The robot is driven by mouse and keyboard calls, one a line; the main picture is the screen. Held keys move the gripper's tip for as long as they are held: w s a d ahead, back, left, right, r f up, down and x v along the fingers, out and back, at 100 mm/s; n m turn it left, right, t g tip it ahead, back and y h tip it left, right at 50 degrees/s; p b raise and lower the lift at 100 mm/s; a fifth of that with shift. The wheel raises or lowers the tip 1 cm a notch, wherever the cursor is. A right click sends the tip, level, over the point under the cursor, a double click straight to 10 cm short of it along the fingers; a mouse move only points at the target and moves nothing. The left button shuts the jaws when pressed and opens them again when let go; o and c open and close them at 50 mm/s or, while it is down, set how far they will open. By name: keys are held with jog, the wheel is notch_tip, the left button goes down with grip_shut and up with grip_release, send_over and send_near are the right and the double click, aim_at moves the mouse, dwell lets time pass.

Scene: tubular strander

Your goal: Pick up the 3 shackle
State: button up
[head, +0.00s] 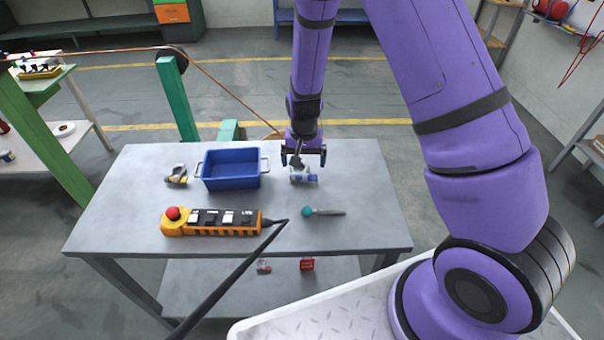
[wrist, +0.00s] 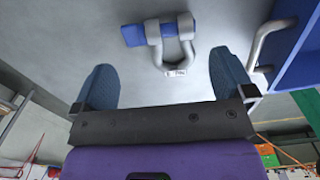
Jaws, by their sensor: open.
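A grey shackle (head: 299,172) with a blue pin lies on the grey table, right of the blue bin. In the wrist view, the shackle (wrist: 187,48) lies beyond my fingertips, its bow toward me and its blue pin at the far side. A small white label sits on its bow, too small to read. My gripper (head: 304,157) points down over the shackle and partly hides it in the head view. In the wrist view my gripper (wrist: 165,82) is open and empty, with the shackle's bow roughly in line with the gap between its two blue fingers.
The blue bin (head: 231,182) with pale handles stands close left of the shackle. A yellow and grey item (head: 177,175) lies left of it. An orange control pendant (head: 212,222) and a teal-headed tool (head: 325,211) lie nearer. Small red items (head: 307,264) are on the lower shelf.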

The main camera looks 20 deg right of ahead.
aim_at(303, 172)
jog(key=shift+s+a+f, duration=0.1)
jog(key=shift+f, duration=1.25)
jog(key=shift+s+f, duration=0.1)
jog(key=shift+f, duration=1.2)
jog(key=shift+c, duration=0.5)
jog(key=c, duration=0.9)
jog(key=shift+c, duration=0.2)
jog(key=shift+r, duration=0.1)
